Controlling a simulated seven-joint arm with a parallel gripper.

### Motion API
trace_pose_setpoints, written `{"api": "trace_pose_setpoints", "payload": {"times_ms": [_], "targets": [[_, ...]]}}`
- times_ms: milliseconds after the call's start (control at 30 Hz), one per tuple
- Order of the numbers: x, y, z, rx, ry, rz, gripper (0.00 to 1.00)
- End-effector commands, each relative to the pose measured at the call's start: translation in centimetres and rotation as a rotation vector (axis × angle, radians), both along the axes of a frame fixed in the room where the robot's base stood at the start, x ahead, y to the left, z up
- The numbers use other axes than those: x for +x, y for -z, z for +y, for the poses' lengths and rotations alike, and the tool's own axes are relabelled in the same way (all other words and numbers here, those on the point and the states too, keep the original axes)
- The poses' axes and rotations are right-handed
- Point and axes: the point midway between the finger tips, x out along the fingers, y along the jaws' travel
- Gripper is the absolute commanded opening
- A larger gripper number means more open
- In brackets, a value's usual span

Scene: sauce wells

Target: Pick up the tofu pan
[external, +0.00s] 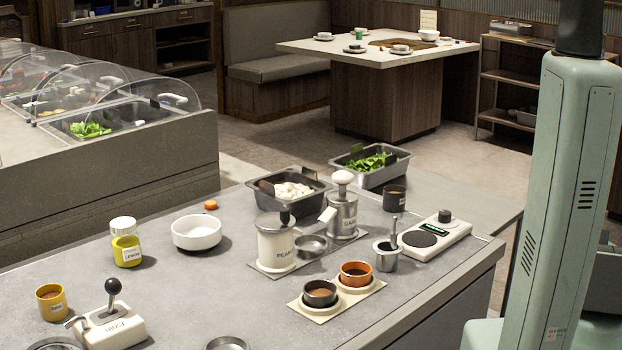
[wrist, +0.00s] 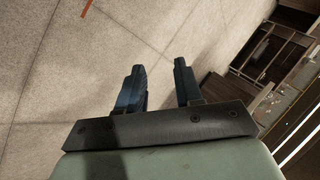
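The tofu pan (external: 264,203) is a dark metal pan holding white pieces. In the external view it sits at the back of the grey counter, behind the white dispenser labelled PEANUT. That dispenser and the one beside it hide part of its front. My gripper (wrist: 158,66) shows in the wrist view with its two dark fingers apart and nothing between them. Only floor and distant furniture show beyond the fingers; the pan is not in that view. The gripper is out of sight in the external view, so its distance from the pan cannot be told.
A pan of greens (external: 382,177) stands behind and right of the tofu pan. The peanut dispenser (external: 276,247) and a metal-bodied dispenser (external: 343,215) stand in front. A white bowl (external: 198,233), yellow jar (external: 126,248) and scale (external: 436,238) share the counter. Its left middle is fairly clear.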

Motion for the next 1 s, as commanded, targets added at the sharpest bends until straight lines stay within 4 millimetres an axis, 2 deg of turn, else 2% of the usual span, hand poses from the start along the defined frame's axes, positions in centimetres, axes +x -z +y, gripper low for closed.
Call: {"api": "trace_pose_setpoints", "payload": {"times_ms": [33, 300, 367, 467, 533, 700, 867, 1000], "targets": [[2.2, -1.9, -0.7, -0.003, 0.014, -0.041, 0.35], [10.4, -11.9, -2.6, -0.006, 0.077, -0.237, 0.35], [12.1, -14.1, -2.5, -0.010, 0.078, -0.273, 0.35], [14.8, -17.7, -0.8, -0.022, 0.048, -0.314, 0.35], [16.6, -20.0, 2.1, -0.044, -0.006, -0.321, 0.35], [19.5, -23.4, 10.4, -0.114, -0.169, -0.291, 0.35], [21.3, -26.7, 19.0, -0.189, -0.334, -0.262, 0.35], [22.1, -29.8, 26.6, -0.259, -0.475, -0.242, 0.35]]}}
